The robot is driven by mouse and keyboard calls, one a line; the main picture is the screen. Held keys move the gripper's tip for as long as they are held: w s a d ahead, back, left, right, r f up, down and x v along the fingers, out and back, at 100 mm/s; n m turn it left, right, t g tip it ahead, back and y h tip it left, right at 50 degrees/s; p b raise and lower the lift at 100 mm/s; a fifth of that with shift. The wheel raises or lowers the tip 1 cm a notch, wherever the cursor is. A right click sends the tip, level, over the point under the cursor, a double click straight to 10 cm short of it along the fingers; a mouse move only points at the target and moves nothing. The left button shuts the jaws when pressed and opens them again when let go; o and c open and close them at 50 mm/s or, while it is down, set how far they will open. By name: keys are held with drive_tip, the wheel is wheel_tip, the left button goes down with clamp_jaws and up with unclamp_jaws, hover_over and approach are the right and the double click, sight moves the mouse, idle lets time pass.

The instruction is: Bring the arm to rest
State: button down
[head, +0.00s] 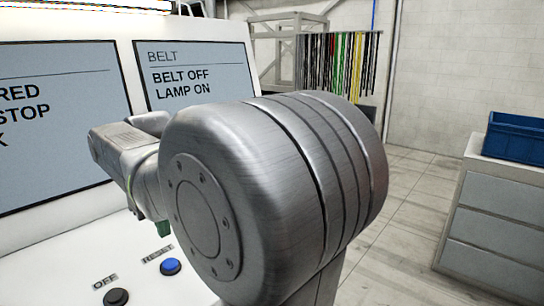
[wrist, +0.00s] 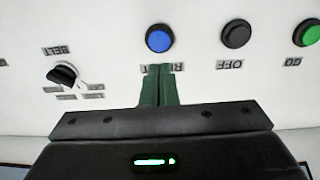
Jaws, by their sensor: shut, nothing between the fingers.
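My gripper (wrist: 159,78) shows in the wrist view with its two dark green fingers pressed together and nothing between them. Its tips cover part of the RESET label by the blue button (wrist: 158,38). I cannot tell how far the tips are from the panel. In the head view my arm fills the middle, and only a bit of green finger (head: 163,228) shows below it. The screen (head: 195,75) there reads "BELT OFF, LAMP ON".
The white panel (head: 75,255) also carries a black OFF button (wrist: 236,34), a green GO button (wrist: 307,33) and a BELT knob (wrist: 62,76). A blue bin (head: 515,137) stands on a grey cabinet (head: 500,230) at the right. Floor (head: 410,185) between is clear.

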hover_over(171, 266)
wheel_tip(171, 266, down, 5)
drive_tip(key=shift+s+r+b, duration=0.1)
drive_tip(key=shift+r+b, duration=0.05)
drive_tip(key=shift+b, duration=0.3)
drive_tip(key=shift+r+b, duration=0.15)
drive_tip(key=shift+b, duration=0.75)
drive_tip(key=shift+b, duration=0.45)
